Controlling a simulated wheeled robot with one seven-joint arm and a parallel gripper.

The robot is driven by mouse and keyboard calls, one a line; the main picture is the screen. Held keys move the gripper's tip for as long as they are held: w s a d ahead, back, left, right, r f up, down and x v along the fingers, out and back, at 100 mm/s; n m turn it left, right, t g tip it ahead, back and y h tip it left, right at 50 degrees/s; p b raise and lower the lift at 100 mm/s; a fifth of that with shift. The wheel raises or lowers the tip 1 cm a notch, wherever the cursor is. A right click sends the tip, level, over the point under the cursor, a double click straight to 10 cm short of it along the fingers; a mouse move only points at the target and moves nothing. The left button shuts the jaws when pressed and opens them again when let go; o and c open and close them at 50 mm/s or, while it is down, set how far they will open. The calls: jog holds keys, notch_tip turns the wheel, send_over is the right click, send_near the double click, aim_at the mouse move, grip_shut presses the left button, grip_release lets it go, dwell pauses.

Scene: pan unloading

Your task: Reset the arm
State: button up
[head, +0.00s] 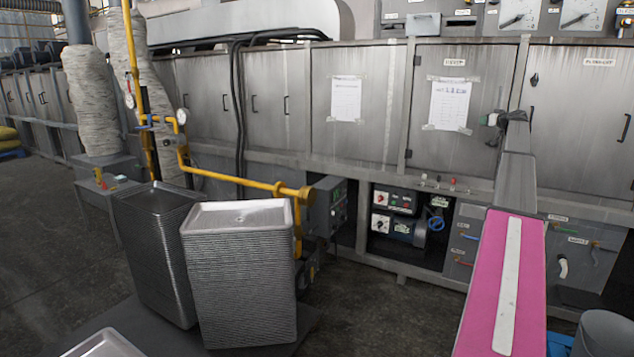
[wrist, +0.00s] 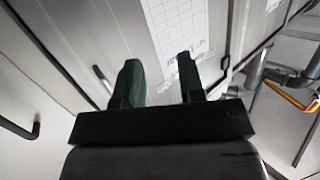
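My gripper (wrist: 158,72) shows in the wrist view with its two dark green fingers apart and nothing between them. In the head view my gripper (head: 489,119) is small, at the end of my raised arm, in front of the grey cabinet doors. Its fingers point left there. A tall stack of light metal pans (head: 240,270) stands at the lower left, well away from my gripper. A stack of dark pans (head: 160,250) stands just left of it.
A metal cabinet line (head: 290,90) runs across the back, with taped paper sheets (head: 449,105). A yellow pipe (head: 235,177) runs behind the pan stacks. Part of another light pan (head: 104,345) shows at the bottom left. A grey bin (head: 604,335) stands at the bottom right.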

jog(key=s+a+f+g, duration=0.3)
jog(key=s+a+f, duration=0.2)
jog(key=a+f, duration=0.75)
jog(key=s+a+f+g+y, duration=0.15)
jog(key=s+a+f, duration=0.45)
jog(key=a+f, duration=0.6)
jog(key=s+a+f+g, duration=0.45)
jog(key=a+f, duration=0.65)
jog(key=a, duration=0.3)
jog(key=s+a+f+g+h, duration=0.1)
jog(key=s+a+f+g, duration=0.1)
jog(key=s+a+f, duration=0.6)
jog(key=s+a+f+g, duration=0.1)
jog(key=s+a+f, duration=0.4)
jog(key=s, duration=0.6)
jog(key=s+a+f+g+h, duration=0.1)
jog(key=s+a, duration=0.3)
jog(key=s, duration=0.6)
jog(key=s+a+f+m+g+h, duration=0.1)
jog(key=s+a+f+g+h, duration=0.1)
jog(key=s, duration=0.8)
notch_tip(320, 180, down, 2)
jog(key=shift+s+a+f+g, duration=0.3)
jog(key=shift+a+g, duration=0.2)
jog(key=shift+a, duration=0.7)
jog(key=shift+o, duration=0.6)
jog(key=shift+d, duration=0.1)
